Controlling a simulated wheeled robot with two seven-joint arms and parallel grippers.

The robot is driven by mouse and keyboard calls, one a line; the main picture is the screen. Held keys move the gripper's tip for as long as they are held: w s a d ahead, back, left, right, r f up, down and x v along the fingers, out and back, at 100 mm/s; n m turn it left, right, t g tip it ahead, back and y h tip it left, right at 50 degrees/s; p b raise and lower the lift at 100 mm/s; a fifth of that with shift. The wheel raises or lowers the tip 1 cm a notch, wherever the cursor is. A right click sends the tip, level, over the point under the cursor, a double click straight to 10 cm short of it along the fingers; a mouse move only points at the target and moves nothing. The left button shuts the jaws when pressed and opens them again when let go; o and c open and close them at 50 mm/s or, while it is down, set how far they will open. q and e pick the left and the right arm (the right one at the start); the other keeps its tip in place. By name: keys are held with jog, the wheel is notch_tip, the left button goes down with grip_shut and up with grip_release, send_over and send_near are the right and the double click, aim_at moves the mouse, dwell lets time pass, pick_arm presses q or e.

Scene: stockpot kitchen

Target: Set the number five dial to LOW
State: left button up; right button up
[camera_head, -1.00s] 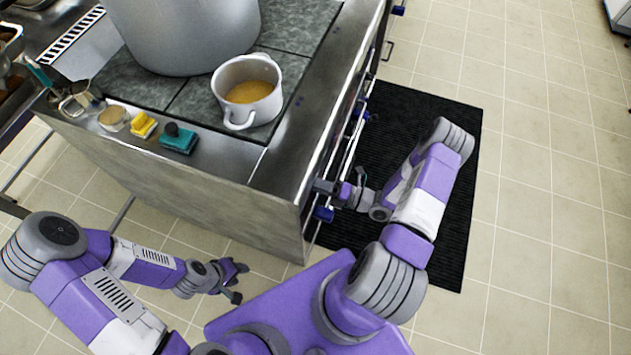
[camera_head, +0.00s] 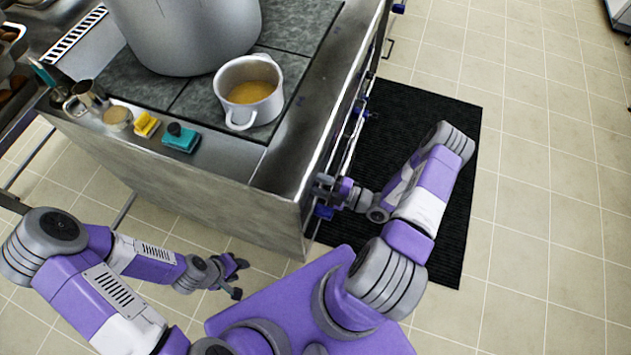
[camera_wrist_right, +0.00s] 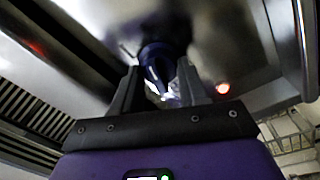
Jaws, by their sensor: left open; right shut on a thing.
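A dark blue dial (camera_wrist_right: 160,62) sits between the fingertips of my right gripper (camera_wrist_right: 158,78) in the right wrist view, and the gripper is shut on it. Its number and the setting marks cannot be read. In the head view my right gripper (camera_head: 324,187) is at the near end of the stove's front, largely hidden by my own wrist. Another blue dial (camera_head: 323,212) shows just below it. My left gripper (camera_head: 236,276) is open and empty, above the floor beside the stove's near side.
The stove top carries a large stockpot (camera_head: 190,35), a white pot of yellow-brown liquid (camera_head: 250,92), a yellow sponge (camera_head: 146,124) and a teal sponge (camera_head: 181,138). A rail (camera_head: 352,140) runs along the stove front. A red light (camera_wrist_right: 222,88) glows beside the held dial. A black mat (camera_head: 410,115) lies in front.

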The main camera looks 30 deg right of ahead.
dwell(0.3)
jog(key=o, duration=1.1)
jog(key=shift+c, duration=0.2)
jog(key=v, duration=0.7)
jog(key=shift+s+d+p, duration=0.2)
jog(key=shift+s+p, duration=0.05)
jog(key=shift+p, duration=0.1)
